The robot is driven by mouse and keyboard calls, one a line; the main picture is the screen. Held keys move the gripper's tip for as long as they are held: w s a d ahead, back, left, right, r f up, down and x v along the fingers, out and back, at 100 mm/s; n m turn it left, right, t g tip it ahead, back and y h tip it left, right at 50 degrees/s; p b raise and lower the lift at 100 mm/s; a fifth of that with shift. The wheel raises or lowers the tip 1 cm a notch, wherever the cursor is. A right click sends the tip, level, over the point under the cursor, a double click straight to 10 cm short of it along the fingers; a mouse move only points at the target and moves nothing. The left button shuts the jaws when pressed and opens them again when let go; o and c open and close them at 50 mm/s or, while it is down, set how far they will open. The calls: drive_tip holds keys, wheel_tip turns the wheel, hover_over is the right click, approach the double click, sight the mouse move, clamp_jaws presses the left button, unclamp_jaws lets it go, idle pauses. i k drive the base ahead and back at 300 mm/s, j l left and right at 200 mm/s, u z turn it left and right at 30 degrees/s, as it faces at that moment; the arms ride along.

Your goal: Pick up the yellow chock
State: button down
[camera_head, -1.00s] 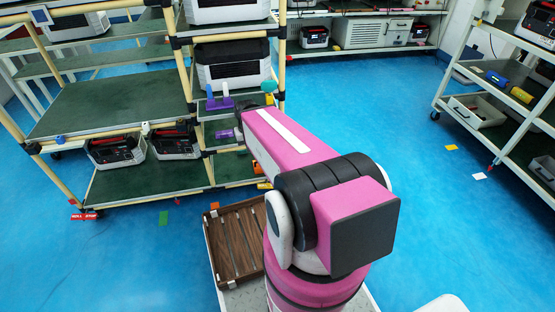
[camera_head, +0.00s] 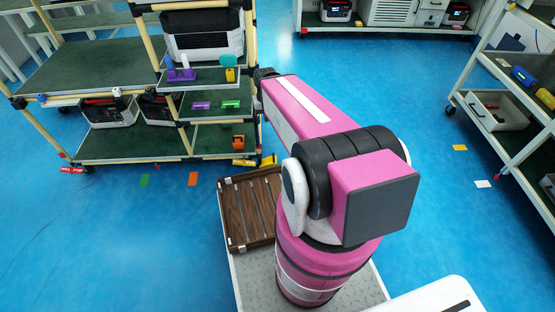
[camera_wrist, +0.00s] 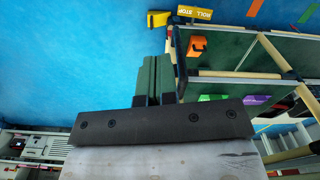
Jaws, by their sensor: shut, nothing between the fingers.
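The yellow chock (camera_head: 268,161) is a small yellow wedge on the blue floor. It lies by the front lower corner of the rack, just behind my wooden tray. In the wrist view the chock (camera_wrist: 158,19) is near the top edge, beside a yellow "ROLL STOP" plate (camera_wrist: 195,13). My gripper (camera_wrist: 157,62) shows as dark green fingers pressed together, with nothing between them. It is apart from the chock, which lies beyond the fingertips in that view. In the head view my gripper is hidden behind my pink arm.
The rack (camera_head: 110,147) stands close by, with an orange item (camera_head: 238,142) on its bottom shelf and purple and green items above. A red roll stop (camera_head: 72,170) lies at its left. Another rack (camera_head: 500,140) stands at the right.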

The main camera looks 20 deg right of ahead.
sight(269, 161)
drive_tip(key=k+l+u, duration=0.15)
drive_tip(key=l, duration=0.2)
drive_tip(key=l+u, duration=0.15)
drive_tip(key=l, duration=0.2)
drive_tip(key=k+l+u, duration=0.1)
drive_tip(key=l, duration=0.25)
drive_tip(key=k+l+u, duration=0.35)
drive_tip(key=u, duration=0.2)
drive_tip(key=k+l+u, duration=0.1)
drive_tip(key=k+u, duration=0.75)
